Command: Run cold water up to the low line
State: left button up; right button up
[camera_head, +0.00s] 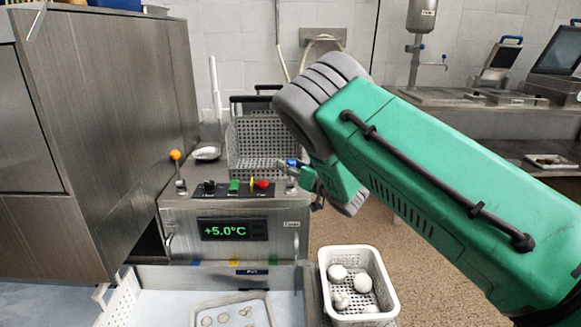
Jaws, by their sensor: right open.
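A steel control unit (180,212) stands in the middle, with a green display (232,229) reading +5.0°C. On its top panel are a black knob (209,186), a green button (234,186), a yellow piece (252,184) and a red knob (262,184). A lever with an orange ball (176,155) stands at the panel's left. A blue-topped control (292,163) stands at its right. My right gripper (305,177) is open right beside the blue-topped control; its fingers are small and partly hidden, and I cannot tell if they touch. Coloured marks (234,263) show below the unit, above a pale basin (170,304).
A perforated grey basket (234,150) sits behind the panel. A white perforated basket (390,290) with several pale round pieces stands at front right. Another tray (262,299) lies in the basin. A tall steel cabinet (110,100) closes off the left side.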

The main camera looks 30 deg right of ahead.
grip_shut()
jog(key=shift+w+r+p, duration=0.1)
jog(key=shift+r+p, duration=0.15)
jog(key=shift+p, duration=0.4)
jog(key=g+p, duration=0.1)
jog(key=p, duration=0.1)
jog(key=w+d+r+m+g+p, duration=0.1)
jog(key=p, duration=0.2)
jog(key=w+m+g+p, duration=0.1)
jog(key=p, duration=0.1)
jog(key=shift+w+d+r, duration=0.15)
jog(key=shift+w+d, duration=0.05)
jog(key=shift+d, duration=0.15)
jog(key=shift+w+d+f+g+p, duration=0.2)
jog(key=shift+w+g+p, duration=0.2)
jog(key=shift+p, duration=0.1)
jog(key=shift+w, duration=0.1)
jog(key=shift+w+d, duration=0.15)
grip_release()
jog(key=shift+d+f, duration=0.1)
